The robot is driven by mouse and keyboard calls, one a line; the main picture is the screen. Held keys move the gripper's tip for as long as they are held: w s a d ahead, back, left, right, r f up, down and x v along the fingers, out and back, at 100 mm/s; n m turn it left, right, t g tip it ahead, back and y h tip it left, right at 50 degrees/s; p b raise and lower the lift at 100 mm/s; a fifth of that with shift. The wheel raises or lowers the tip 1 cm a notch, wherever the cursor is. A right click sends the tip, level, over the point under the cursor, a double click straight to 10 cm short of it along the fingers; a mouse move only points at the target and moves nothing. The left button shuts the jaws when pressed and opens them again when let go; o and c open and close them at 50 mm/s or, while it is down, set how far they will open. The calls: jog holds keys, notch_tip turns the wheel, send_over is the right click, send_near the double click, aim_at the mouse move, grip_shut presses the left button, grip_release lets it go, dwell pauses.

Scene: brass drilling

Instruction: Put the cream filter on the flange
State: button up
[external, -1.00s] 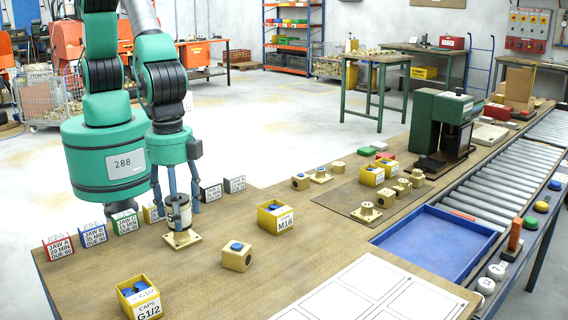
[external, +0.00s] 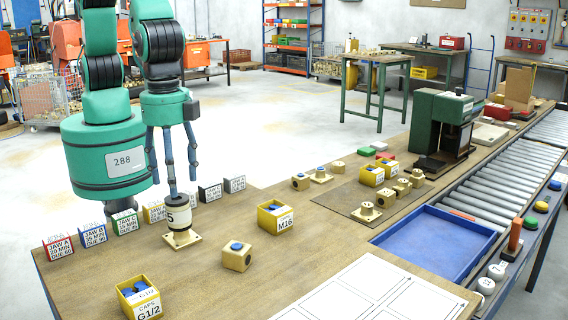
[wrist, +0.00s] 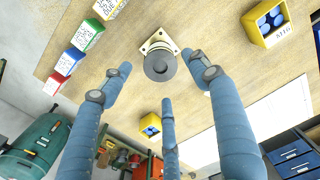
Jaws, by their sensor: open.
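The cream filter (external: 179,217) is a short cylinder with a dark top and a black mark on its side. It stands upright on the flange (external: 183,240), a pale brass piece with a square base on the wooden bench. In the wrist view the filter's dark round top (wrist: 160,66) covers most of the flange, and corners of the base plate (wrist: 157,40) show. My gripper (external: 174,184) is open and empty, its three blue fingers spread just above the filter. In the wrist view, my gripper (wrist: 160,76) has its fingers apart around the filter's outline.
A yellow M16 cap bin (external: 275,216) stands right of the flange. A brass block with a blue cap (external: 237,257) and the G1/2 bin (external: 139,297) are nearer the front. Several jaw boxes (external: 126,221) line the bench's left edge. Bare bench surrounds the flange.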

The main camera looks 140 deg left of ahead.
jog(key=shift+r, duration=2.1)
jog(key=shift+r, duration=0.1)
jog(key=s+a+r+t, duration=0.1)
jog(key=s+a+r, duration=0.2)
jog(key=s+r, duration=0.6)
jog(key=s+a+r+t, duration=0.25)
jog(key=s+r, duration=0.45)
jog(key=r, duration=0.5)
jog(key=s+a+r+t, duration=0.1)
jog(key=s+r, duration=0.1)
jog(key=s, duration=0.9)
jog(key=s+a+r+t, duration=0.1)
jog(key=s+a+r, duration=0.1)
jog(key=s, duration=0.9)
jog(key=shift+a, duration=0.3)
